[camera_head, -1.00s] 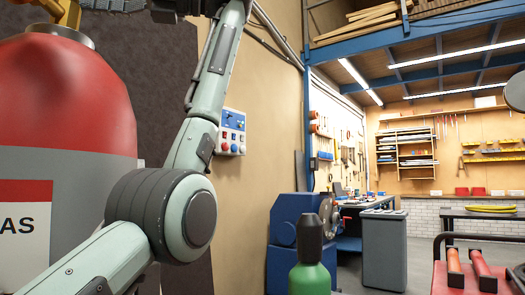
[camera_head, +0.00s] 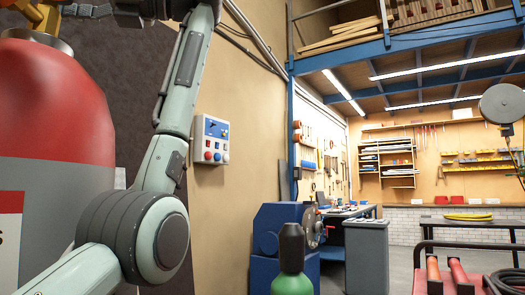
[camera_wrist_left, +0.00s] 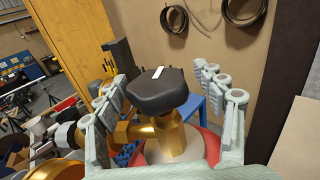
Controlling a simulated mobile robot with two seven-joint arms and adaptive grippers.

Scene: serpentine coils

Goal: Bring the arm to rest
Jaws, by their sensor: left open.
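My left arm (camera_head: 135,235) rises in front of the red gas cylinder (camera_head: 55,110) in the head view, and its upper links run along the top edge. The cylinder's brass valve (camera_head: 47,15) shows at the top left. In the left wrist view, my left gripper (camera_wrist_left: 158,78) is open, with its grey fingers spread on either side of the black valve knob (camera_wrist_left: 160,92). The knob sits on the brass valve stem (camera_wrist_left: 172,138) above the red cylinder. I cannot tell whether the fingers touch the knob. My right gripper is not in view.
A control box (camera_head: 211,140) with buttons hangs on the wall beside my arm. A green bottle (camera_head: 292,283) stands before a blue machine (camera_head: 262,230). A red cart (camera_head: 420,280) is at the lower right. Hoses (camera_wrist_left: 243,10) hang on the wall in the wrist view.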

